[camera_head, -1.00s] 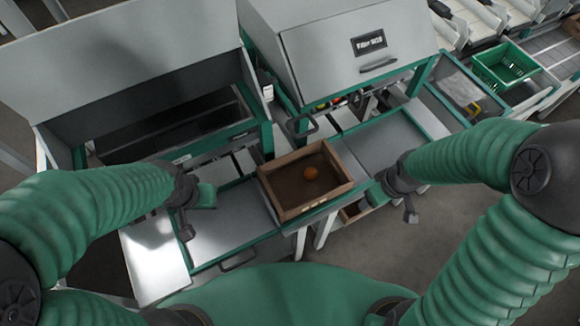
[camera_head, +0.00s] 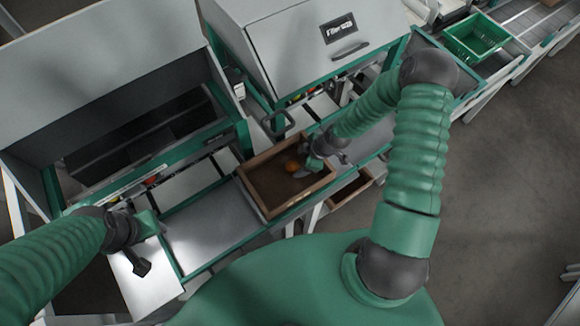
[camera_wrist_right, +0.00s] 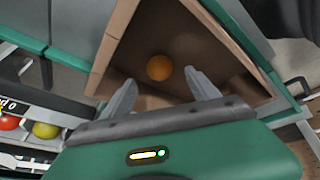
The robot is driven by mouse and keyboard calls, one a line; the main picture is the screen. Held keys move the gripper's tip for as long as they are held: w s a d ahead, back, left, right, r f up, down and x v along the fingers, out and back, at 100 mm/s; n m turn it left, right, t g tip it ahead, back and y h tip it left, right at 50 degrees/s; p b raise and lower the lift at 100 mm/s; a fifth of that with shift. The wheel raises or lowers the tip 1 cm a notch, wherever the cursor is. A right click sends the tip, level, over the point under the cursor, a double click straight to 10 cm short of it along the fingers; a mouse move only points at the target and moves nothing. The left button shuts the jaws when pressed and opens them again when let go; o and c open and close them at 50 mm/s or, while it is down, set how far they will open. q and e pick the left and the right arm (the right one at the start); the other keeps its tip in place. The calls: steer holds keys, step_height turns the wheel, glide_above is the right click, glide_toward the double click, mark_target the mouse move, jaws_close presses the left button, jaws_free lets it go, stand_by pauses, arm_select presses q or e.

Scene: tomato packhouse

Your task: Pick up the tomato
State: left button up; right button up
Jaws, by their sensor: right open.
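An orange tomato (camera_head: 292,166) lies in a shallow brown wooden crate (camera_head: 262,204), close to its back wall. My right gripper (camera_head: 303,168) reaches into the crate from the right, just beside the tomato. In the right wrist view the tomato (camera_wrist_right: 159,68) sits ahead of the two spread fingers (camera_wrist_right: 160,90), roughly between their lines, and nothing is held. The crate floor (camera_wrist_right: 195,40) around it is bare. My left gripper (camera_head: 138,255) hangs over the metal surface at the left, apart from the crate; its fingers are too small to read.
A grey metal counter (camera_head: 215,225) with green edges lies left of the crate. A hooded machine (camera_head: 330,40) stands behind it. A green basket (camera_head: 478,38) is at the back right. Red and yellow tomatoes (camera_wrist_right: 45,130) show in a machine slot beside the crate.

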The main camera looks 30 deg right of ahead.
mark_target(296, 166)
steer(key=shift+w+f, duration=0.15)
steer(key=shift+f, duration=0.35)
steer(key=shift+w+f, duration=0.1)
steer(key=shift+f, duration=0.25)
steer(key=p+x, duration=0.1)
steer(key=x, duration=0.3)
steer(key=shift+w+a+f, duration=0.1)
steer(key=shift+a, duration=0.25)
steer(key=shift+c, duration=0.2)
steer(key=c, duration=0.5)
arm_select(q)
steer(key=shift+s+d+r, duration=0.15)
steer(key=shift+d+r, duration=0.3)
steer(key=shift+r, duration=0.3)
arm_select(e)
steer(key=shift+d, duration=0.25)
steer(key=c, duration=0.5)
